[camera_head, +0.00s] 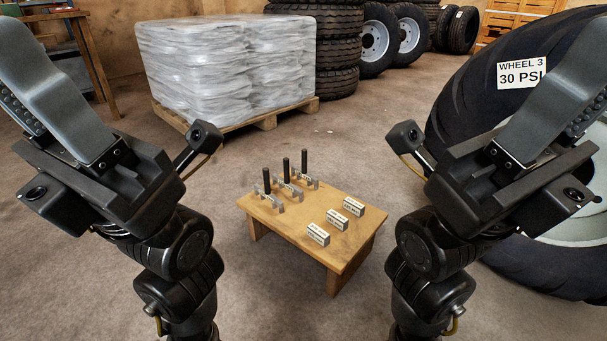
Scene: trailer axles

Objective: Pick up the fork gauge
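Three fork gauges stand in a row on the left and back part of a low wooden table (288,227). Each has a grey metal forked base and an upright black handle: a left one (268,188), a middle one (287,172) and a right one (305,167). Which one the task means, I cannot tell. My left gripper (62,85) is raised at the upper left and my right gripper (555,90) at the upper right, both well apart from the table. Their finger gaps are not clear from this angle. I see nothing held.
Three small labelled blocks (338,220) lie along the table's front right. A wrapped pallet load (230,65) stands behind, with stacked tyres (325,50) beside it. A large wheel (555,230) labelled "WHEEL 3 30 PSI" stands at the right. The floor around the table is clear.

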